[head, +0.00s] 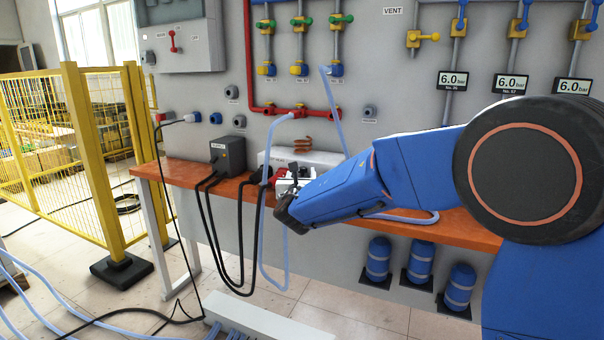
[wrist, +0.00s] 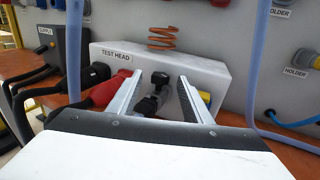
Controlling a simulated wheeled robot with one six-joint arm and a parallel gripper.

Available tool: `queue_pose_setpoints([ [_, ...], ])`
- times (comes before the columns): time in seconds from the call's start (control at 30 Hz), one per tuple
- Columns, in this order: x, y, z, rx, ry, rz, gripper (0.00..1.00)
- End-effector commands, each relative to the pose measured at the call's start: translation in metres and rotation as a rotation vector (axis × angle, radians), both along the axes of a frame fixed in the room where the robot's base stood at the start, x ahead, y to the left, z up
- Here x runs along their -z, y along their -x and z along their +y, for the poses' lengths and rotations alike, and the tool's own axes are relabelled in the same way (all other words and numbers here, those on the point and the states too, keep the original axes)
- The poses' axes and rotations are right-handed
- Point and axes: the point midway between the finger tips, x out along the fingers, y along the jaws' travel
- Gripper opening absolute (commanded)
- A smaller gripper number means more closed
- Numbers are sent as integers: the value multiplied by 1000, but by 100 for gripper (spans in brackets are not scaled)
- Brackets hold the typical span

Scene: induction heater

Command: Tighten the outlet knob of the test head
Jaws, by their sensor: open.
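The test head (wrist: 215,67) is a white, labelled box on the orange bench, with a copper coil (wrist: 162,38) above it. In the head view the test head (head: 335,158) stands behind my gripper. My gripper (wrist: 160,77) is open, its two pale fingers pointing at the front of the test head. A dark knob-like fitting (wrist: 158,82) with a grey body shows between the fingers, apart from them in the picture; I cannot tell whether it is the outlet knob. In the head view my gripper (head: 287,196) is at the bench's front edge and its fingers are hard to make out.
A red plug (wrist: 108,91) and a black plug (wrist: 95,75) sit just left of the fingers; a yellow fitting (wrist: 205,97) is at right. Pale blue hoses (head: 331,100) hang nearby. A dark supply box (head: 229,154) with black cables stands left on the bench (head: 185,172).

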Motion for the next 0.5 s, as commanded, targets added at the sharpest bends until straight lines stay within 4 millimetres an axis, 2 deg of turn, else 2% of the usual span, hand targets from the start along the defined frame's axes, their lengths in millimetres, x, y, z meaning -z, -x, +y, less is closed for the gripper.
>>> queue_pose_setpoints([
  [0.2,0,-13,0,1,0,0,45],
  [0.47,0,-14,0,0,0,1,45],
  [0.5,0,-14,0,0,0,1,40],
])
